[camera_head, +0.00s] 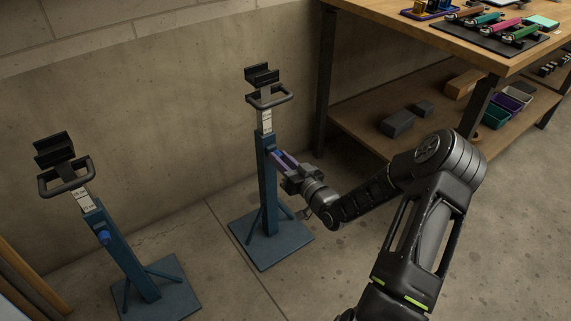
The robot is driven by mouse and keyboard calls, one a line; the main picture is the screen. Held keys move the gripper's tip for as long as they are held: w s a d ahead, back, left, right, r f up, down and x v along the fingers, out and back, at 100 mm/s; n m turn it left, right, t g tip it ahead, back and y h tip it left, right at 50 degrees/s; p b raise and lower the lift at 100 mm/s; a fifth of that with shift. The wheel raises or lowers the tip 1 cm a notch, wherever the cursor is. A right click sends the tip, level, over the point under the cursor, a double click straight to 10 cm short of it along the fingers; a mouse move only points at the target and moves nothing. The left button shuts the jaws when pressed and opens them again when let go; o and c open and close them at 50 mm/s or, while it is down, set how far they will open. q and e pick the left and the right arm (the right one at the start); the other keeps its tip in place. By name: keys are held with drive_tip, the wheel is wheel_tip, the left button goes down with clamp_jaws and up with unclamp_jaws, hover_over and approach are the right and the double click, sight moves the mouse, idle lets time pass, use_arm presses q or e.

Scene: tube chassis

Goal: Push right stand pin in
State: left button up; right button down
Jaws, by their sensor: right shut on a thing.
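The right stand (268,202) is a blue post on a square base plate, with a black cradle on top and a pale labelled inner bar. My right gripper (281,160) reaches its post from the right, at the upper part of the post. It is shut there on what seems to be the stand's pin, which the fingers hide. How deep the pin sits cannot be told. The left stand (130,256) is of the same kind, with a blue knob (104,238) showing on its post. My left gripper is not in view.
A wooden workbench (400,35) with tools on top stands at the right. Its lower shelf (372,142) holds dark blocks and coloured bins. A concrete wall (170,110) is behind the stands. The floor between the stands is clear.

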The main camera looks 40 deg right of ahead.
drive_tip(key=c, duration=1.2)
unclamp_jaws()
drive_tip(key=shift+w, duration=0.15)
drive_tip(key=s+p, duration=0.2)
drive_tip(key=s, duration=0.5)
drive_tip(key=shift+s+a, duration=0.1)
drive_tip(key=shift+s, duration=0.3)
